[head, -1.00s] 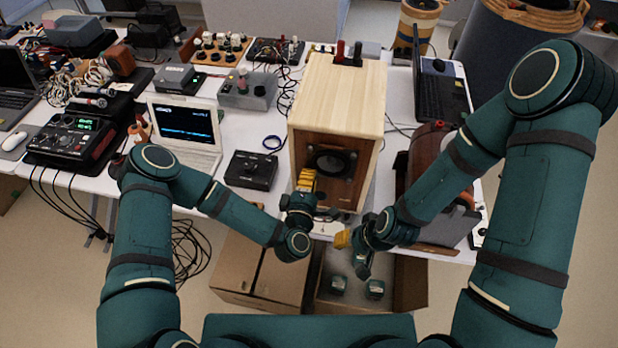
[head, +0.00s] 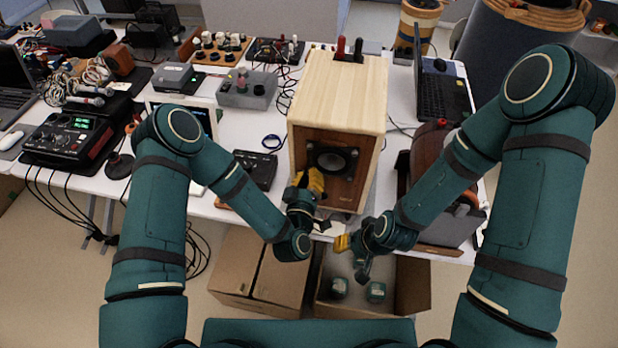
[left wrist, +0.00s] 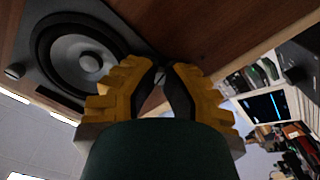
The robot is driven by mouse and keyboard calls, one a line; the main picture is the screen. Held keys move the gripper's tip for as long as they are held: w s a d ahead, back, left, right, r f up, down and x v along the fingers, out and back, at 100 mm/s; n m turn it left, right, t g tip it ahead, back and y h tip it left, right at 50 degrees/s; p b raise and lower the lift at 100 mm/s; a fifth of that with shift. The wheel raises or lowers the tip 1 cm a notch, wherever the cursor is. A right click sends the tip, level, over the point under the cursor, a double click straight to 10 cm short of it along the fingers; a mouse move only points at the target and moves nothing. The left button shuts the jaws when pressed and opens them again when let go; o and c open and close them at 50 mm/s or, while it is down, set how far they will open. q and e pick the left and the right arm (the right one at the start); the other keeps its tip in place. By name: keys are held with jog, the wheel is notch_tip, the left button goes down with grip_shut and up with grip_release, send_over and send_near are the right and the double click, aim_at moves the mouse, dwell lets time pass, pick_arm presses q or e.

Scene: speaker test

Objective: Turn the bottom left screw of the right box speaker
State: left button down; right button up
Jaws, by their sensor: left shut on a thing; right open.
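The box speaker (head: 338,95) has a pale wood top and a brown front with a dark round driver (head: 332,160). It stands near the table's front edge. My left gripper (head: 314,178) is at the lower left of its front face. In the left wrist view the fingertips (left wrist: 161,78) are closed around a small silver screw head (left wrist: 160,77) at the corner of the driver's frame. Another screw (left wrist: 14,72) shows at that frame's other corner. My right gripper (head: 340,243) is open, apart from the speaker, below its front.
A brown wooden case (head: 425,160) stands right of the speaker, with a dark laptop (head: 442,97) behind. A small black box (head: 257,168) lies left. Open cardboard boxes (head: 412,285) sit below the table edge.

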pick_arm(q)
jog(key=shift+m+b, duration=3.85)
jog(key=shift+m, duration=2.25)
jog(key=c, duration=1)
grip_release()
jog(key=s+a, duration=0.1)
jog(key=s, duration=0.6)
jog(key=shift+s+a, duration=0.2)
jog(key=shift+a, duration=0.05)
